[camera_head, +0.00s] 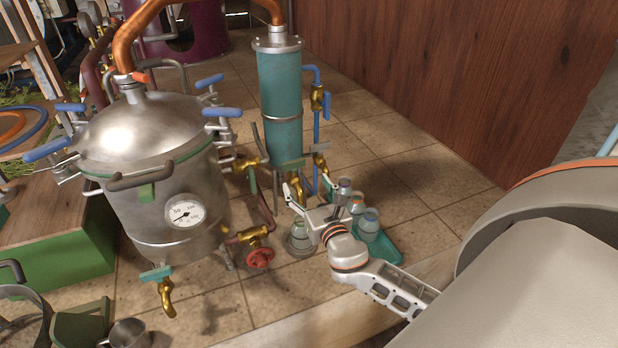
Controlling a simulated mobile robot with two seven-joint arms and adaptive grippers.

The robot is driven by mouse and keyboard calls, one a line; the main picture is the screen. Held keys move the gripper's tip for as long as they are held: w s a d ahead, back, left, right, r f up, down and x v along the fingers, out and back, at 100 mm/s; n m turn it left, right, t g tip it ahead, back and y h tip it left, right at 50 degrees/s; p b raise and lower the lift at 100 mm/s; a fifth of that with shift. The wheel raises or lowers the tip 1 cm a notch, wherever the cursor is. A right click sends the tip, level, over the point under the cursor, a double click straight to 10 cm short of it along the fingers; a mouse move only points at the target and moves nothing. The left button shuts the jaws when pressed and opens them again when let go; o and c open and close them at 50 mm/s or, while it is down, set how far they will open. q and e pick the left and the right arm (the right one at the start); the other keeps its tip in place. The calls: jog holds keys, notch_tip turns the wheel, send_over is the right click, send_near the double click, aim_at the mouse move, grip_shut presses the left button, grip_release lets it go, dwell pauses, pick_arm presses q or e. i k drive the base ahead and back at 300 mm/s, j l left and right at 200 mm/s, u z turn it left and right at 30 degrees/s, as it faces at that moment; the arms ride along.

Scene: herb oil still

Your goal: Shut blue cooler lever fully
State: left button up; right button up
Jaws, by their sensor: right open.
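The teal cooler (280,95) is an upright cylinder with a grey cap, right of the steel still. A blue pipe (316,140) runs down its right side. A brass valve on that pipe carries a small blue lever (326,104), which looks upright, roughly along the pipe. My right gripper (318,194) is open, in front of and below the cooler's base, well below the blue lever and apart from it. Its fingers overlap the view of jars and brass taps. I see nothing between the fingers. My left gripper is not in view.
The steel still (150,145) with blue clamp handles stands at the left. A red valve wheel (260,257) is low, left of my gripper. Jars (369,222) stand on a green tray (388,252). A brown wooden wall (450,75) rises behind; the tiles before it are clear.

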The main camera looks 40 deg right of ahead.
aim_at(326, 103)
jog(key=z, duration=1.3)
